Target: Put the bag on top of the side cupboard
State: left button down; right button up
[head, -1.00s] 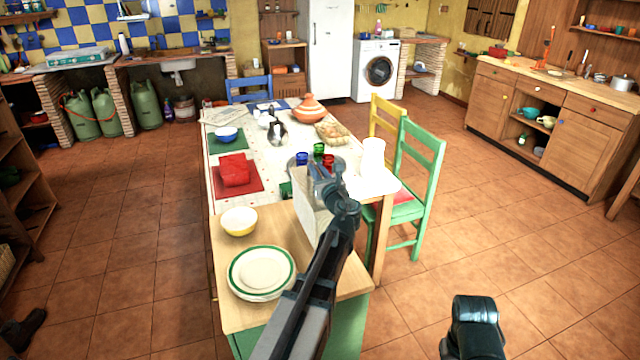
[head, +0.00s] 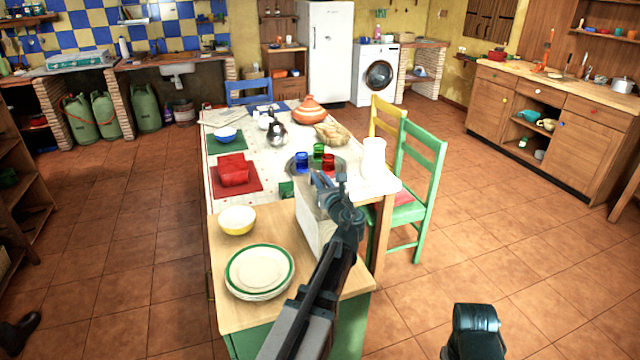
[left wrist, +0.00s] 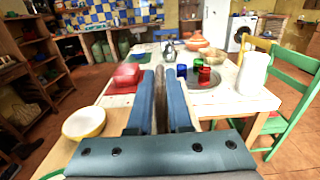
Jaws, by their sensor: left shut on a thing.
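The bag (head: 310,218) is a pale, upright, box-like shape at the right side of the wooden top in the head view, partly hidden behind my left arm. My left gripper (head: 327,182) is at its upper edge and shut on it. In the left wrist view a thin brownish strip of the bag (left wrist: 160,100) shows between the two blue-grey fingers. A cupboard with a green side and a light wooden top (head: 222,262) stands at the near end of the table. I cannot tell whether the bag's bottom touches this top.
Stacked plates (head: 260,270) and a yellow bowl (head: 237,220) stand on the wooden top, left of the bag. Coloured glasses (head: 318,153) and a white jug (head: 373,157) stand close beyond it on the table (head: 255,185). A green chair (head: 420,180) is at the right.

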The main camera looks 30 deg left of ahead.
pick_arm(q)
jog(key=shift+f, duration=0.1)
jog(key=c, duration=0.8)
grip_release()
jog(key=shift+c, duration=0.2)
jog(key=shift+s+d+r, duration=0.2)
jog(key=v, duration=1.1)
jog(key=shift+s+d, duration=0.2)
